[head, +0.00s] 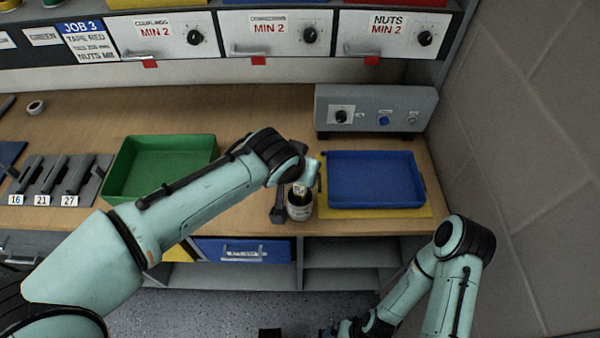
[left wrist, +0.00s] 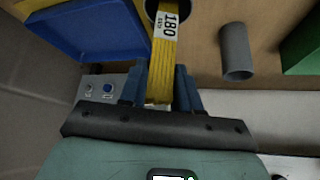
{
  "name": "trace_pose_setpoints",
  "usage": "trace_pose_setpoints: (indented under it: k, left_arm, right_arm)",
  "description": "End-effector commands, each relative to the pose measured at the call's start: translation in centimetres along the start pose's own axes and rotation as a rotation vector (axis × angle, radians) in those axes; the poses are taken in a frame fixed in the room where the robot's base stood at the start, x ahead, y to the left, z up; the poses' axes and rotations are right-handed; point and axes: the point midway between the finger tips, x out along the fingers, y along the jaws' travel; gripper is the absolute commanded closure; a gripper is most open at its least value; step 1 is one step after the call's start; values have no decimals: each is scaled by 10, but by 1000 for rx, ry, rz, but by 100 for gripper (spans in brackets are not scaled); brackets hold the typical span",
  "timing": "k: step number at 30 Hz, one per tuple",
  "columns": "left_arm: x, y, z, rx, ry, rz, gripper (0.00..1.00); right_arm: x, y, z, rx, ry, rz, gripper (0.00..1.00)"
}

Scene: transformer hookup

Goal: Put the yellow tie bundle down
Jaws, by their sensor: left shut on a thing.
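The yellow tie bundle (left wrist: 161,68), with a white "180" label, is between the blue fingers of my left gripper (left wrist: 160,88). The gripper is shut on it. The bundle's far end overlaps the mouth of a round cup (left wrist: 150,8); I cannot tell how deep it reaches inside. In the head view my left gripper (head: 305,180) is just above this cup (head: 299,209), left of the blue tray, and mostly hides the bundle. My right gripper (head: 330,332) is low at the bottom edge, partly cut off, its fingers unclear.
A blue tray (head: 375,180) on a yellow mat (head: 375,213) stands right of the cup. A grey tube (left wrist: 235,52) is beside the cup. A green tray (head: 160,167) is farther left. A grey control box (head: 362,108) stands behind, with a wall at right.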

Motion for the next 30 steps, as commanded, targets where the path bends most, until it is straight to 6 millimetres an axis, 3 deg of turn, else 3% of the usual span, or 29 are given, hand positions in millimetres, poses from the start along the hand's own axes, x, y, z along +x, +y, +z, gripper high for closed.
trace_pose_setpoints:
  k: [3,14,15,17,26,30]
  left_arm:
    - [10,0,7,0,0,1,100]
    - [13,0,8,-1,1,1,100]
    - [13,0,8,-1,0,1,62]
    - [12,0,8,-1,0,1,42]
    - [11,0,7,-1,1,1,42]
    - [1,0,5,-1,4,3,42]
  right_arm:
    - [2,1,0,0,-1,0,8]
    - [5,2,0,1,-2,1,8]
    - [5,2,0,1,-2,1,8]
    - [4,2,0,1,-2,1,8]
    - [4,1,0,0,-1,0,8]
    - [1,0,0,0,0,0,8]
